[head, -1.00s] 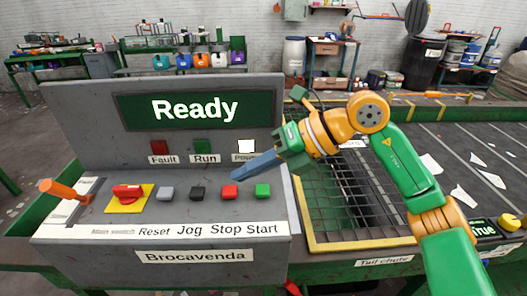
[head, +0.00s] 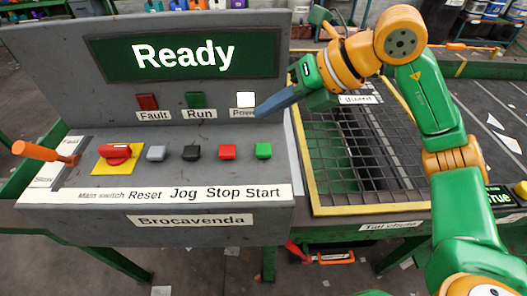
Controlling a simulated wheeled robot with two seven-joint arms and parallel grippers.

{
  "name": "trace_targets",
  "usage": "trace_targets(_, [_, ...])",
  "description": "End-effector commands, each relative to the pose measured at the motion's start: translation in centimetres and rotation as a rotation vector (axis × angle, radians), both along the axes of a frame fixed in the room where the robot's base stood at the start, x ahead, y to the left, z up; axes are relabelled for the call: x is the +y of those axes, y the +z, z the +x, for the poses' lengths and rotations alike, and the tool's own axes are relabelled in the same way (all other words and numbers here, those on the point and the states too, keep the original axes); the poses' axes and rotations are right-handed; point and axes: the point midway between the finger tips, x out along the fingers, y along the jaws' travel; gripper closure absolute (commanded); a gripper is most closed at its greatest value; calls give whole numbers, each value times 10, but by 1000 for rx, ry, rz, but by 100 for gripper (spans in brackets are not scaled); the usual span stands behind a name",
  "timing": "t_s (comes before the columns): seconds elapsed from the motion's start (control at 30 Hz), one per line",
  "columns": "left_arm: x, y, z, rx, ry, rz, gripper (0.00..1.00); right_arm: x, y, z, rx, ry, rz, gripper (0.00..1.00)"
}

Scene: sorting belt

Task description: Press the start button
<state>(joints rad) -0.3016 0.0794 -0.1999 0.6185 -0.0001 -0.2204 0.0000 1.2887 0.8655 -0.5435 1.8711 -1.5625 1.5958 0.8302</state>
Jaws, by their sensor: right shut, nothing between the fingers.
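The green start button (head: 263,151) is at the right end of the button row on the grey control panel (head: 120,212), above the printed word "Start". My right gripper (head: 258,113) is shut and empty. Its blue fingers point left and stand in front of the panel's upright face near the lit power lamp. In the picture the fingertips are above the start button and apart from it. The display (head: 190,54) reads "Ready". The left gripper is not in view.
A red stop button (head: 227,152), a black jog button (head: 191,153) and a grey reset button (head: 156,153) sit to the left. A red main switch (head: 116,154) and an orange lever (head: 42,152) are further left. A yellow-framed grid (head: 370,208) lies right of the panel.

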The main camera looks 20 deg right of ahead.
Motion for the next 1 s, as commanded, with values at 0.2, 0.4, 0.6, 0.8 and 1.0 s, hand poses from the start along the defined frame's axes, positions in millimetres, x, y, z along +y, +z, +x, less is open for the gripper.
trace_targets(0.2, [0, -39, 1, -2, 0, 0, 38, 0, -42, 0, 1, 1, 0, 100])
trace_targets(0.4, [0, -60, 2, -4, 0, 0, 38, 0, -65, 0, 1, 1, 0, 100])
trace_targets(0.6, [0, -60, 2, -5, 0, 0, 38, 0, -66, 0, 1, 1, 0, 100])
trace_targets(0.8, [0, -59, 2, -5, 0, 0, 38, 0, -65, 0, 1, 1, 0, 100])
trace_targets(1.0, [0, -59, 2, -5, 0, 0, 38, 0, -65, 0, 1, 1, 0, 100])
